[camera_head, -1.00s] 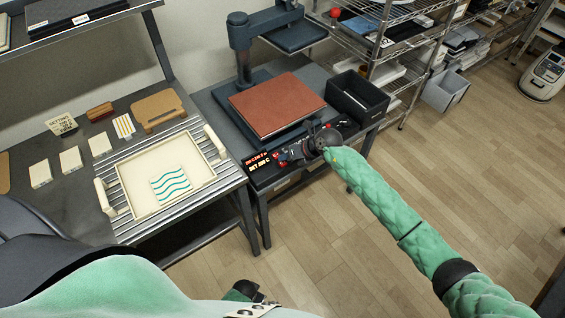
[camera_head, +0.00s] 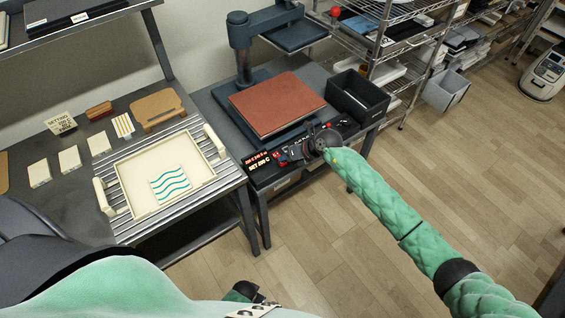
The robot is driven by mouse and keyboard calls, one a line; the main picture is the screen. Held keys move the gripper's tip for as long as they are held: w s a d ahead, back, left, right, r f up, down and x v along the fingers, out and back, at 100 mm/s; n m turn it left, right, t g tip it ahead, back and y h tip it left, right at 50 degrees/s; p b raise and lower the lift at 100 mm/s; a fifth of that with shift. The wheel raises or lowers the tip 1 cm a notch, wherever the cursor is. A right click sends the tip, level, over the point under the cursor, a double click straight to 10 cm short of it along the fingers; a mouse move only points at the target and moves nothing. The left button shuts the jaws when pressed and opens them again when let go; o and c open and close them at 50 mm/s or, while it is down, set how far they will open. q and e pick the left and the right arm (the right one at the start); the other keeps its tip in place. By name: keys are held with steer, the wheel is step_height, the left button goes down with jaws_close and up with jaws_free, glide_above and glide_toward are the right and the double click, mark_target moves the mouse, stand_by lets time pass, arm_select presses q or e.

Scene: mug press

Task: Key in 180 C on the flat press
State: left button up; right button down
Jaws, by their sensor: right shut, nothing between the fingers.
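The flat press (camera_head: 243,62) stands on the middle table, its head swung aside over a reddish-brown pad (camera_head: 277,104). Its control panel with a lit display (camera_head: 258,162) is at the table's front edge. The display has two glowing lines; the lower one seems to read "SET 200 C", but the digits are too small to be sure. My right gripper (camera_head: 284,156) is shut and empty, low over the panel just right of the display. It hides part of the keys, and I cannot tell whether it touches one.
A black open bin (camera_head: 357,97) stands right of the pad. On the left table, a cream tray (camera_head: 128,190) holds a wavy-striped sheet, with blank blocks and a small printed sign (camera_head: 61,123) behind. A wire shelf (camera_head: 398,55) stands at the back right. The floor in front is clear.

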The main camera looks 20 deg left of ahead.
mark_target(285, 163)
arm_select(q)
steer(key=shift+w, duration=0.15)
steer(key=shift+f+b, duration=0.3)
steer(key=shift+b, duration=0.05)
arm_select(e)
steer(key=shift+f, duration=0.5)
arm_select(q)
steer(key=shift+r, duration=0.1)
arm_select(e)
steer(key=shift+r, duration=0.2)
stand_by(0.4)
arm_select(q)
steer(key=shift+r+p, duration=0.45)
steer(key=shift+p, duration=0.15)
arm_select(e)
steer(key=shift+r, duration=0.75)
arm_select(q)
steer(key=shift+r, duration=0.1)
arm_select(e)
steer(key=shift+r, duration=0.1)
steer(key=shift+r+p, duration=1.5)
steer(key=shift+r, duration=0.9)
arm_select(q)
step_height(285, 163, up, 3)
steer(key=shift+f, duration=0.15)
jaws_close()
